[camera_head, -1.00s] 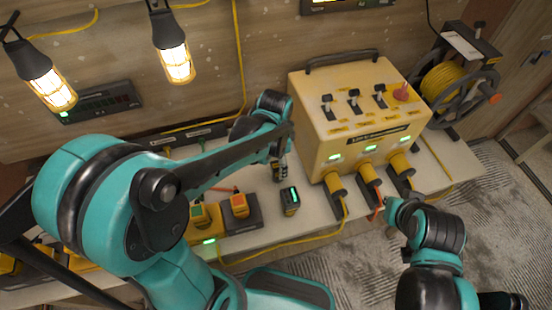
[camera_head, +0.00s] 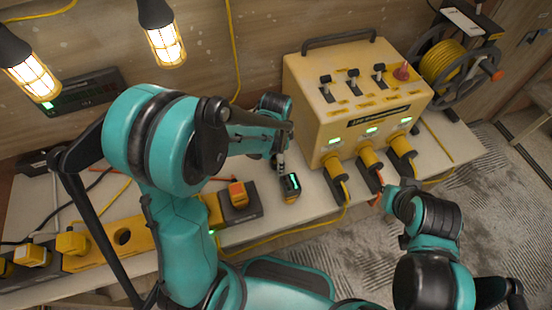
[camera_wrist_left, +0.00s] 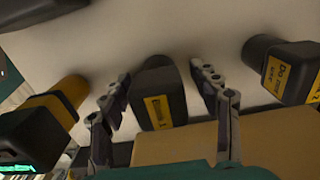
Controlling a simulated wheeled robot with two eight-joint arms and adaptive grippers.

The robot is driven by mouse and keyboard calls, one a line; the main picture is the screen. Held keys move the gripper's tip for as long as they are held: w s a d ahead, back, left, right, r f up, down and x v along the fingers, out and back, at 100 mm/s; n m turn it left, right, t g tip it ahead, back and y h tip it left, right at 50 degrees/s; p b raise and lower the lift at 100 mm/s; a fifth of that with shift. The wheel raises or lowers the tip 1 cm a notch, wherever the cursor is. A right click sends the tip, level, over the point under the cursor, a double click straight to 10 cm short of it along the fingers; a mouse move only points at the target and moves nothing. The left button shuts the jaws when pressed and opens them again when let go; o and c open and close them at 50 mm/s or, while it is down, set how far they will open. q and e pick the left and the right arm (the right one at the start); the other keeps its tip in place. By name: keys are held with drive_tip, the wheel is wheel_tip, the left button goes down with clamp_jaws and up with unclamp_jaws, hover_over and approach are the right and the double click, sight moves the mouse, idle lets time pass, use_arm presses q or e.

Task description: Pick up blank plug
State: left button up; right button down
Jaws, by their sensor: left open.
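In the left wrist view, a black block with a yellow label (camera_wrist_left: 158,92) stands between the spread fingers of my left gripper (camera_wrist_left: 165,97). It looks like the blank plug, but its lettering is hard to read. Light surface shows on both sides of it, so the fingers appear apart from it. In the head view my left gripper (camera_head: 279,163) points down at the table beside the yellow power box (camera_head: 345,105), and the block is not clearly visible there. My right arm's end (camera_head: 392,198) is by the box's front cables; its fingers are not clear.
A second black block with a yellow label (camera_wrist_left: 283,72) stands at the right in the left wrist view. A dark device with a green display (camera_head: 290,186) is close to my left gripper. Yellow plugs (camera_head: 372,160) and cables line the box front. A cable reel (camera_head: 445,75) stands at right.

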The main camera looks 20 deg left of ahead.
use_arm(q)
drive_tip(key=c, duration=1.3)
drive_tip(key=shift+r, duration=0.1)
wheel_tip(320, 180, up, 10)
drive_tip(key=p, duration=0.3)
drive_tip(key=shift+p, duration=0.3)
